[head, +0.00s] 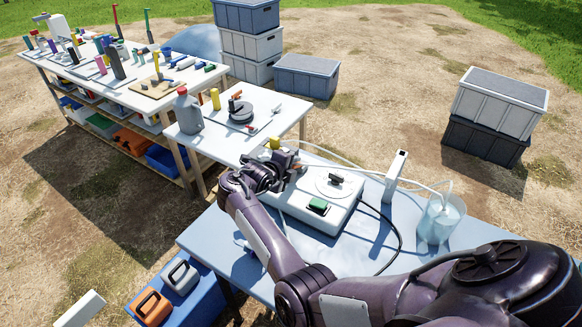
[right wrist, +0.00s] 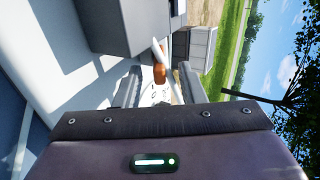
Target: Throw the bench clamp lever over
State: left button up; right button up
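A white pump-like unit (head: 320,218) lies on the pale blue table, with a round plate, a dark knob and a green switch on top. My right gripper (head: 279,170) is over the unit's far left end. A small orange part (head: 299,167), perhaps the clamp lever's grip, shows just beside its fingers. In the right wrist view my right gripper (right wrist: 159,86) has its two fingers well apart. An orange grip (right wrist: 160,74) with a pale rod shows between the fingertips; I cannot tell whether they touch it. My left gripper is not in view.
The blue table (head: 225,240) also bears a white upright post (head: 395,175) and a clear beaker (head: 440,220) with tubing. A dark cable loops across the tabletop. A white table (head: 205,150) with a grey jug (head: 188,113) stands behind. Crates stand on the ground beyond.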

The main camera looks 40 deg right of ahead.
aim_at(297, 164)
jog(key=shift+a, duration=0.1)
jog(key=c, duration=0.5)
grip_shut()
jog(key=shift+r, duration=0.15)
jog(key=shift+w+d+r+y+p, duration=0.2)
jog(key=shift+d+r+y+p, duration=0.1)
jog(key=shift+d+r+p, duration=0.25)
jog(key=shift+w+d+r+y+p, duration=0.2)
jog(key=shift+d+r+y+p, duration=0.1)
jog(key=shift+r+p, duration=0.4)
jog(key=shift+c, duration=0.9)
grip_release()
jog(key=shift+w+d+r+g+y, duration=0.15)
jog(key=shift+d+r+g+y, duration=0.05)
jog(key=shift+d+g+y, duration=0.25)
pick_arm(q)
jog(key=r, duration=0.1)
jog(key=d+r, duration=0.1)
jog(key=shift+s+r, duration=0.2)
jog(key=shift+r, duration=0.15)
pick_arm(e)
jog(key=shift+o, duration=0.2)
jog(key=shift+f, duration=0.1)
jog(key=shift+d, duration=0.1)
